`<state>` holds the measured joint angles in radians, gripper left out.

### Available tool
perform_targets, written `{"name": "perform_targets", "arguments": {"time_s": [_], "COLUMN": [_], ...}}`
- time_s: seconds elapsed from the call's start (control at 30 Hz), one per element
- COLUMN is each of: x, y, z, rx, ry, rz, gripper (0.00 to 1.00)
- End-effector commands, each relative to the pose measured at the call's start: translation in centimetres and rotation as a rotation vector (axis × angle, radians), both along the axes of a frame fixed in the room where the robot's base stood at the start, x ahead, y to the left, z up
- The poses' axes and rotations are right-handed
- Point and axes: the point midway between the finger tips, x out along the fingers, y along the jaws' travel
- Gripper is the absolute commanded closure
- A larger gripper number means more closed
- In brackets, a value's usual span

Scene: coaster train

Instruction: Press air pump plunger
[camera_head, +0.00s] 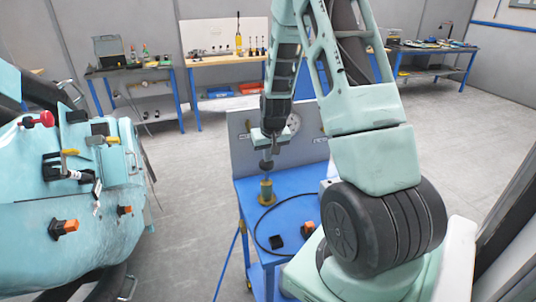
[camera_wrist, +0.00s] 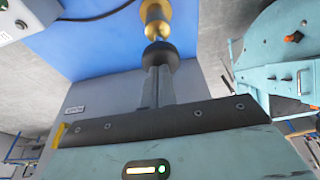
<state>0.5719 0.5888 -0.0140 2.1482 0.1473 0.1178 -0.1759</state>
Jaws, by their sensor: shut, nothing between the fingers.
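The air pump stands upright on the blue cart top (camera_head: 300,183). Its brass body (camera_head: 266,190) has a thin rod and a dark round plunger knob (camera_head: 266,165) above it. In the wrist view the knob (camera_wrist: 161,53) lies in line with the brass pump body (camera_wrist: 156,20). My gripper (camera_head: 267,154) is straight above the knob, pointing down. In the wrist view its fingers (camera_wrist: 158,72) are shut with nothing between them, and their tips meet the knob's outline. I cannot tell whether they touch it. The rod is partly hidden in the wrist view.
A black hose (camera_head: 262,232) curls on the cart beside a small black block (camera_head: 276,242) and an orange-black part (camera_head: 307,230). A grey panel (camera_head: 305,150) stands behind the pump. A teal coaster car (camera_head: 60,215) is at left. Workbenches (camera_head: 215,60) line the back; the floor between is clear.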

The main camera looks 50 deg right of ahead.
Motion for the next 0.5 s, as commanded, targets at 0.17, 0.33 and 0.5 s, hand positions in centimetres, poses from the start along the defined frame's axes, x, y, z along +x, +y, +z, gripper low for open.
{"name": "perform_targets", "arguments": {"time_s": [0.17, 0.33, 0.5], "x": [0.0, 0.0, 0.0], "y": [0.0, 0.0, 0.0], "z": [-0.4, -2.5, -5.0], "rx": [0.000, 0.000, 0.001], "ry": [0.000, 0.001, 0.002], "rz": [0.000, 0.001, 0.001], "gripper": [1.00, 1.00, 1.00]}}
